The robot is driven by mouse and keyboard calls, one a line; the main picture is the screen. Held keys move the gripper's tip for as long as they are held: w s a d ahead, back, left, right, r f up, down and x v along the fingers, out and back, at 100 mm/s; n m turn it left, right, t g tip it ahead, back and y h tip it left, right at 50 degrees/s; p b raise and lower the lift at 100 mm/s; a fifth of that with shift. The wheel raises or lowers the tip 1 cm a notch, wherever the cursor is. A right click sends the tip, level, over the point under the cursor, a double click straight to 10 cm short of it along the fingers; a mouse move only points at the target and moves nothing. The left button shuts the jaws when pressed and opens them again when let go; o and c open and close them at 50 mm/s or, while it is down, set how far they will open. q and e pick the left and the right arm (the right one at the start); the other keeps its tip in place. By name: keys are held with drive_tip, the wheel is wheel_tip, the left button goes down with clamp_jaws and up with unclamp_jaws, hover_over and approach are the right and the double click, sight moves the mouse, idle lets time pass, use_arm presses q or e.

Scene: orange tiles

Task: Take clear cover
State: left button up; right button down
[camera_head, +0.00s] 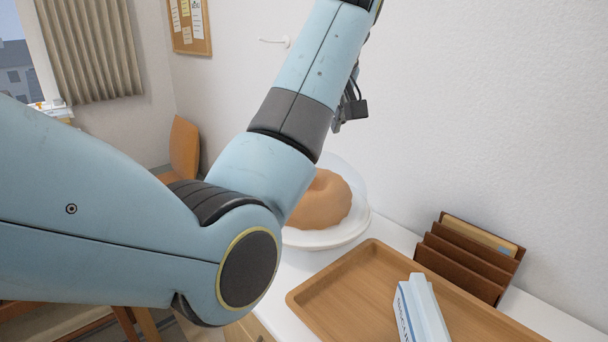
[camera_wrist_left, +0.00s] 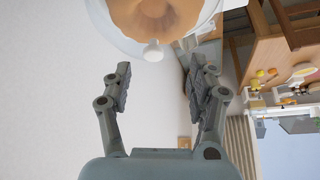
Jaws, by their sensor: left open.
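The clear cover (camera_head: 352,177) is a transparent dome over a brown ring cake (camera_head: 326,203) on a white plate (camera_head: 345,238). My left arm hides its left part and top in the head view. In the left wrist view the cover's white knob (camera_wrist_left: 152,50) shows at the top, with the cake (camera_wrist_left: 155,14) behind it. My left gripper (camera_wrist_left: 160,78) is open and empty, its two fingers apart and pointing toward the knob, which lies just beyond the fingertips. In the head view only small dark parts show beside my forearm. My right gripper is not in view.
A wooden tray (camera_head: 305,297) with a pale blue-and-white box (camera_head: 420,308) lies right of the plate on the white counter. A brown file rack (camera_head: 465,258) stands behind it against the wall. An orange chair (camera_head: 184,146) is at the left.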

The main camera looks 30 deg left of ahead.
use_arm(q)
drive_tip(key=shift+w+a+f, duration=0.9)
drive_tip(key=shift+w+f, duration=0.1)
drive_tip(key=shift+w, duration=0.2)
drive_tip(key=shift+w+a+f, duration=0.15)
drive_tip(key=shift+f, duration=0.15)
drive_tip(key=x, duration=0.2)
drive_tip(key=p+x, duration=0.1)
drive_tip(key=x, duration=0.1)
drive_tip(key=shift+w+f, duration=0.1)
drive_tip(key=shift+w, duration=0.25)
drive_tip(key=shift+w+a+f, duration=0.1)
drive_tip(key=shift+a+f, duration=0.05)
drive_tip(key=shift+f, duration=0.15)
clamp_jaws()
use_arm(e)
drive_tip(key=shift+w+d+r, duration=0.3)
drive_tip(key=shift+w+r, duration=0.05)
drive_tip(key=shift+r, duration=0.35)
